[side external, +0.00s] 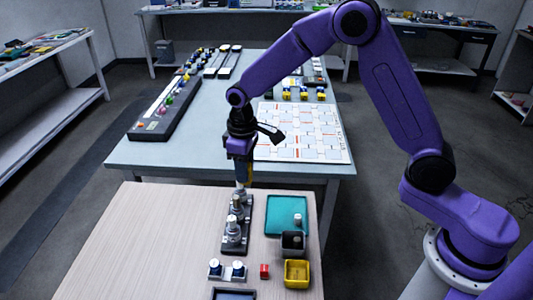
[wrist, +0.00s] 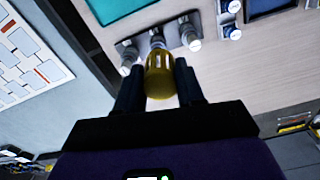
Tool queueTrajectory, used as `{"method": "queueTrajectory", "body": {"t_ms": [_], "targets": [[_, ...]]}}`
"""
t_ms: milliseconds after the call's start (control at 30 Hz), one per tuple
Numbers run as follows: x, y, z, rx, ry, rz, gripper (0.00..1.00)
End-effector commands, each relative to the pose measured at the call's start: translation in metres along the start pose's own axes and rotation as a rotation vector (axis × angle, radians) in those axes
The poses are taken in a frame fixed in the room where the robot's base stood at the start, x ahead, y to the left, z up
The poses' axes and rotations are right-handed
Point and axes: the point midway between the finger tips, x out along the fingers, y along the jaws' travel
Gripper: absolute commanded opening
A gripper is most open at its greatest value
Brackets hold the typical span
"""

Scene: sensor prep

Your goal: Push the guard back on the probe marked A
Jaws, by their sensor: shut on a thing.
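My gripper (side external: 243,181) points down over the far end of a dark rack (side external: 228,250) on the pale wooden table. In the wrist view my gripper (wrist: 158,84) is shut on a gold, rounded cylinder (wrist: 160,78), which looks like the guard. The rack (wrist: 174,40) also shows there, with metallic probes standing in it. One probe (wrist: 128,56) is left of the gold guard, one (wrist: 192,38) is right of it, and one (wrist: 157,41) appears directly behind it. I cannot tell whether the guard touches that probe. The letter A is not readable on any probe.
Right of the rack are a teal tray (side external: 276,214), a dark box (side external: 288,251) and a yellow bin (side external: 297,282). Two blue-and-white knobs (side external: 227,268) and a red block (side external: 264,271) stand in front. Bare tabletop (side external: 150,240) lies to the left.

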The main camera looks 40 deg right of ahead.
Motion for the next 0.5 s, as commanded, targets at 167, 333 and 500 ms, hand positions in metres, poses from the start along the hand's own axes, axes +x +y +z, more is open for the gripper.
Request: {"method": "queueTrajectory", "body": {"t_ms": [167, 333, 500], "targets": [[0.0, -0.042, -0.016, -0.11, 0.001, 0.0, 0.21], [0.007, -0.064, -0.022, -0.164, -0.004, 0.0, 0.21], [0.032, -0.062, -0.022, -0.162, -0.003, 0.0, 0.21]]}}
